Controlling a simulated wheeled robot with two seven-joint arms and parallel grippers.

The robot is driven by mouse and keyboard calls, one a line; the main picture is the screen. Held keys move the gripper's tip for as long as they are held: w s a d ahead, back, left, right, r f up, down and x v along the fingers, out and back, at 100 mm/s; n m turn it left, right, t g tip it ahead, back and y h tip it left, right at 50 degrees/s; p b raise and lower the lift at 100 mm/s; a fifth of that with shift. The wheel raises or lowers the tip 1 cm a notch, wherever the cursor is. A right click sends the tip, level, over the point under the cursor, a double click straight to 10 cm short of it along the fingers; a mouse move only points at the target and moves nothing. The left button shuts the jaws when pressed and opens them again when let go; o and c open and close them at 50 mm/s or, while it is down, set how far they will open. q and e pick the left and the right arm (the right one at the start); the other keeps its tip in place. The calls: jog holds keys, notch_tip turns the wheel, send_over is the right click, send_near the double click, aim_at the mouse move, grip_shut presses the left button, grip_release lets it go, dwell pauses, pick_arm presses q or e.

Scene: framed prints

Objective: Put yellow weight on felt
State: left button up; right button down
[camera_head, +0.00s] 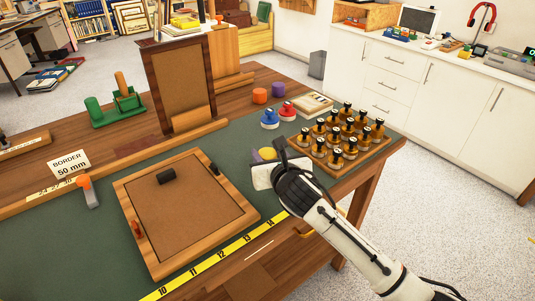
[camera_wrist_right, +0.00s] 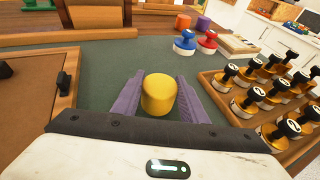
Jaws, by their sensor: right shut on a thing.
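The yellow weight (camera_wrist_right: 158,95) is a short cylinder between the two purple fingers of my right gripper (camera_wrist_right: 157,100), which is shut on it. In the head view, only part of the yellow weight (camera_head: 268,153) shows past the gripper (camera_head: 262,160). It is at or just above the green bench surface; I cannot tell if it touches. A flat dark reddish patch (camera_head: 108,149) lies on the wooden bench at the back left and may be the felt. The green covering (camera_head: 60,230) on the bench may be it instead. My left gripper is not in view.
A wooden frame (camera_head: 185,262) lies left of my right gripper. Blue (camera_head: 269,119) and red (camera_head: 287,111) knobbed pieces, and orange (camera_head: 259,96) and purple (camera_head: 278,90) cylinders, stand behind. An upright frame (camera_head: 182,85) rises at the back.

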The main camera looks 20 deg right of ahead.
jog(key=c, duration=1.1)
grip_release()
jog(key=p+v, duration=0.1)
jog(key=v, duration=1.1)
jog(key=shift+a+r, duration=0.1)
